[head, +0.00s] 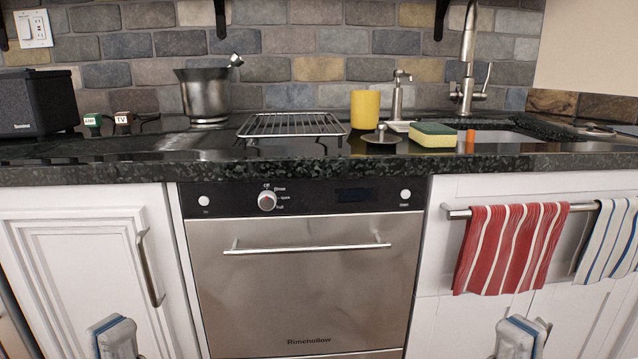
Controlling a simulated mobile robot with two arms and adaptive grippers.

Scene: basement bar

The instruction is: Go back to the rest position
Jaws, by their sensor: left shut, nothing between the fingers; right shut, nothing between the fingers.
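My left gripper (116,338) is at the bottom left of the head view, in front of the white cabinet door with the bar handle. It is shut and empty. My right gripper (521,337) is at the bottom right, in front of the white cabinet front below the towels. It is also shut and empty. Both grippers are well below the countertop, wide apart, and partly cut off by the lower picture edge. Neither appears to touch anything.
The dark countertop (200,175) holds a wire rack (292,126), metal pot (203,95), yellow cup (365,110), sponge (433,135) and black speaker (38,102). Below are a steel dishwasher (305,285) and a red striped towel (510,248) on a rail. The space between my grippers is clear.

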